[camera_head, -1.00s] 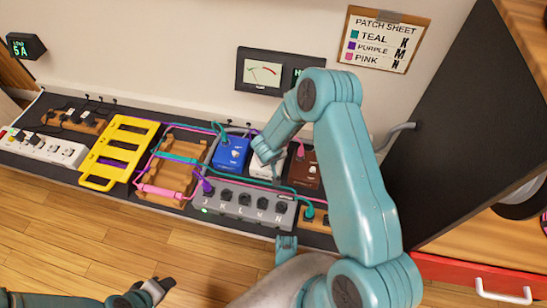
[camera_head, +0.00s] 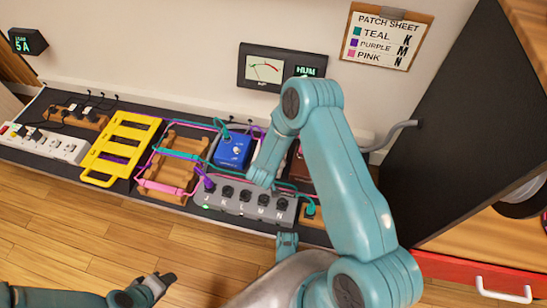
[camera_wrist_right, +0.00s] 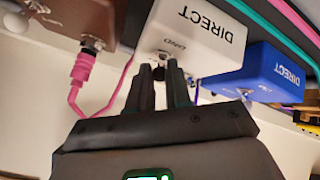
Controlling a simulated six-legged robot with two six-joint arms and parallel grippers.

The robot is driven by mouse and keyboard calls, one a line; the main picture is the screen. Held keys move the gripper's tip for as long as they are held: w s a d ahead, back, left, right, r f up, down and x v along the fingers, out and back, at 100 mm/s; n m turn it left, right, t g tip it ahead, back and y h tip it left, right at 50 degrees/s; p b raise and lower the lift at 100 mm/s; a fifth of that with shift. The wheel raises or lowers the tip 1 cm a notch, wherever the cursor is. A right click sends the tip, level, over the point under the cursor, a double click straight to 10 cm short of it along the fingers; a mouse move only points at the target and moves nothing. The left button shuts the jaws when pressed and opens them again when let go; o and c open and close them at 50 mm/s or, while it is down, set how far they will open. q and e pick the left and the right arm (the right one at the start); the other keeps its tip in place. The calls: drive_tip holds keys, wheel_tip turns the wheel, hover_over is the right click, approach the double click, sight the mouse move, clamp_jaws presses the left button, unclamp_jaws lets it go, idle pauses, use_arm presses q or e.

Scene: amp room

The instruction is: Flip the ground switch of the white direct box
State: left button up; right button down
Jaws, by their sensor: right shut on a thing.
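The white direct box (camera_wrist_right: 200,38) is at the top middle in the right wrist view, marked DIRECT and GND. In the head view my right arm covers most of it. My right gripper (camera_wrist_right: 163,72) is at the GND end of the box, its narrow fingers shut on the small ground switch (camera_wrist_right: 163,55). The fingertips hide most of the switch, so its position cannot be read. My left gripper (camera_head: 163,284) is low over the wooden floor at the lower left, away from the boxes; its opening is unclear.
A blue direct box (camera_head: 232,150) and a brown box (camera_head: 301,172) flank the white one. A grey box with several jacks (camera_head: 243,203) lies in front, with cables around. A meter (camera_head: 264,70) behind reads HUM.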

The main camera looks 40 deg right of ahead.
drive_tip(key=shift+s, duration=0.1)
drive_tip(key=c, duration=1.1)
unclamp_jaws()
drive_tip(key=shift+o, duration=0.2)
